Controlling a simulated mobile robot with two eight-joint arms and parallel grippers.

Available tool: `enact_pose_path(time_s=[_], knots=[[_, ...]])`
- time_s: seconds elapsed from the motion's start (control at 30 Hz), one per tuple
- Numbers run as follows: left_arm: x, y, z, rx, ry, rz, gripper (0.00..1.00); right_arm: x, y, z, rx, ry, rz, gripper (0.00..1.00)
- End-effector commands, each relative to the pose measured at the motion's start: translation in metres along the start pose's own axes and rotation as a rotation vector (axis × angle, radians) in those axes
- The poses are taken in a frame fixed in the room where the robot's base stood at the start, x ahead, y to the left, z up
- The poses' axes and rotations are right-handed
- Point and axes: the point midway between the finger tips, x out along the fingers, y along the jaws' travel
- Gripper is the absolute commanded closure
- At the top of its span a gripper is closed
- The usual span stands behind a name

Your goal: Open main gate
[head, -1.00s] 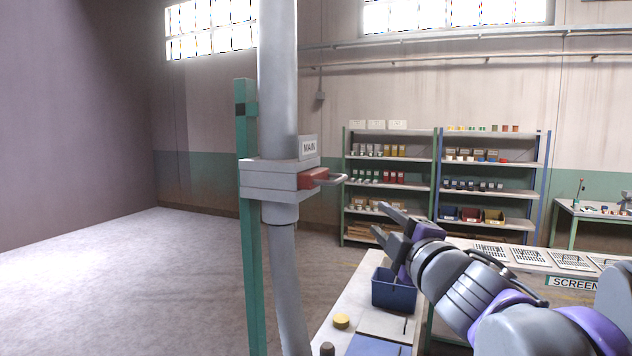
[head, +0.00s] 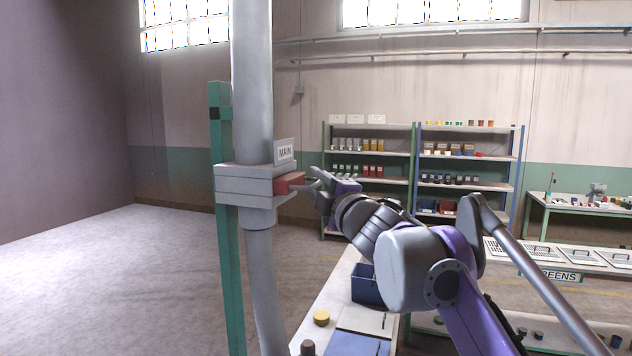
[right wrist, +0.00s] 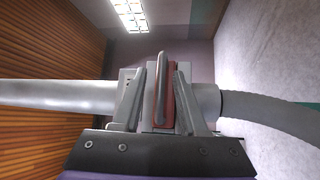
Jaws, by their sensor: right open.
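The main gate is a red slide (head: 288,184) in a grey collar on the vertical pipe, under a "MAIN" label (head: 285,152). Its metal pull handle (head: 309,184) sticks out to the right. My right gripper (head: 318,183) is at this handle. In the right wrist view the handle (right wrist: 161,98) stands between the two open fingers of the right gripper (right wrist: 160,98), with the red slide (right wrist: 170,95) behind it. The fingers are apart and whether either touches the handle I cannot tell. My left gripper is not in view.
The grey pipe (head: 252,80) runs beside a green post (head: 222,250). Stocked shelves (head: 370,155) stand behind. The floor on the left is clear.

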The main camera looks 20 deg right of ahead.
Motion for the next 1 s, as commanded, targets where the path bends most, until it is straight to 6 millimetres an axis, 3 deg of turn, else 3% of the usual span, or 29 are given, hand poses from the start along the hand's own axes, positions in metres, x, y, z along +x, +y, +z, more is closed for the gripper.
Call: enact_pose_path(time_s=[0.27,0.5,1.0], knots=[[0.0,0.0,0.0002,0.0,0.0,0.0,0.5,0.0018,-0.001,0.0001,0.001,0.0,-0.001,0.59],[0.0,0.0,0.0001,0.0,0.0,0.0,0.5,0.0016,-0.0008,0.0001,0.001,0.0,0.0,1.0],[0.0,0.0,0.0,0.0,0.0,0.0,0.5,0.0015,-0.0006,0.0001,0.001,0.0,0.0,1.0]])
